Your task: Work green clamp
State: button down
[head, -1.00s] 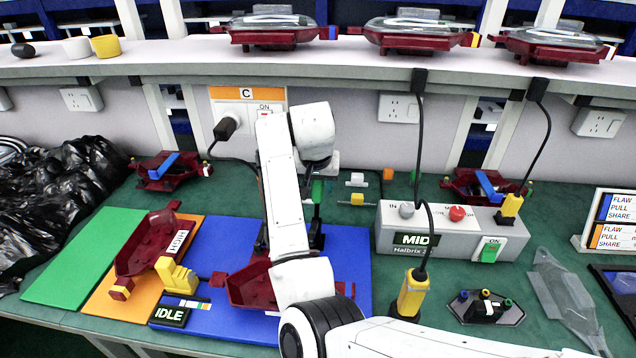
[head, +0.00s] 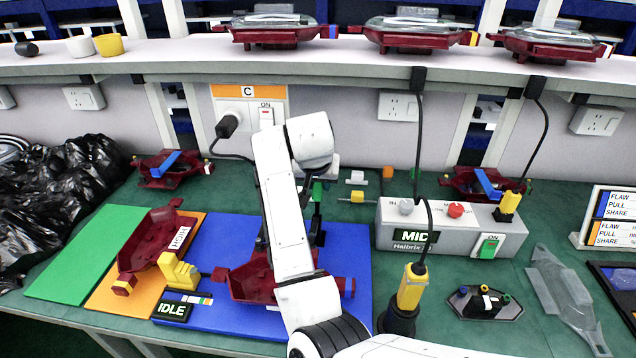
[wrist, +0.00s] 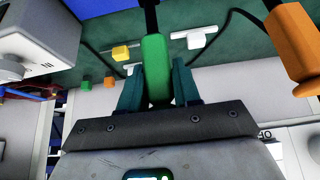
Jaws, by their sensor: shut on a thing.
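The green clamp shows in the wrist view as a green handle (wrist: 156,62) with a dark shaft running to the top edge. My gripper's two teal fingers (wrist: 157,80) are shut on that handle, one on each side. In the head view a bit of the green clamp (head: 317,191) shows just right of my white arm, with dark parts below it over the blue mat (head: 345,245). My arm hides most of the gripper there. A dark red lamp housing (head: 250,282) lies on the blue mat, partly behind my arm. Whether the clamp touches the housing cannot be seen.
Another red housing (head: 150,238) lies on the orange mat (head: 108,292), beside a yellow block (head: 178,270) and an IDLE display (head: 172,312). A grey control box (head: 455,235) and a cabled yellow-and-black tool (head: 411,288) stand to the right. An orange-handled item (wrist: 290,45) shows in the wrist view.

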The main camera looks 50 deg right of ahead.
jog(key=shift+s+a+t+h+b, duration=0.6)
jog(key=shift+a+t+h, duration=0.1)
jog(key=shift+h, duration=0.3)
jog(key=shift+a+r, duration=0.1)
jog(key=shift+r, duration=0.05)
jog(key=c, duration=0.9)
grip_release()
jog(key=shift+a, duration=0.1)
jog(key=v, duration=1.1)
jog(key=shift+s+a+f, duration=0.1)
jog(key=shift+s+f, duration=0.1)
jog(key=shift+f, duration=0.05)
